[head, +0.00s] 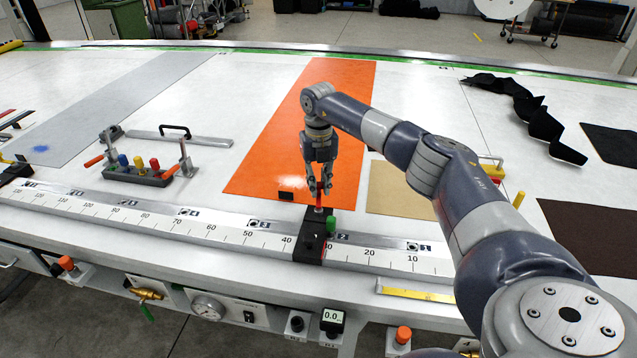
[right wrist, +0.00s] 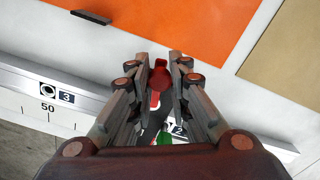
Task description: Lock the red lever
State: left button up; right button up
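The red lever (head: 319,198) stands up from a black clamp block (head: 309,238) that sits across the white ruler rail, beside a green knob (head: 331,224). My right gripper (head: 320,189) points down over the lever with its fingers apart. In the right wrist view the red lever (right wrist: 159,77) lies between the two fingers (right wrist: 159,57), with little room on either side. I cannot see firm contact. The lower part of the lever and the block are partly hidden by the fingers there. My left gripper is not in view.
The ruler rail (head: 215,232) runs along the table's front edge. An orange sheet (head: 270,160) lies behind the block, with a tan sheet (head: 398,190) to its right. A toggle clamp rack (head: 140,175) with coloured knobs stands at left. A yellow scale (head: 415,293) lies in front.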

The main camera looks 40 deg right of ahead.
aim_at(319, 184)
jog(key=o, duration=0.5)
jog(key=shift+c, duration=0.2)
notch_tip(319, 184, up, 12)
dwell(0.7)
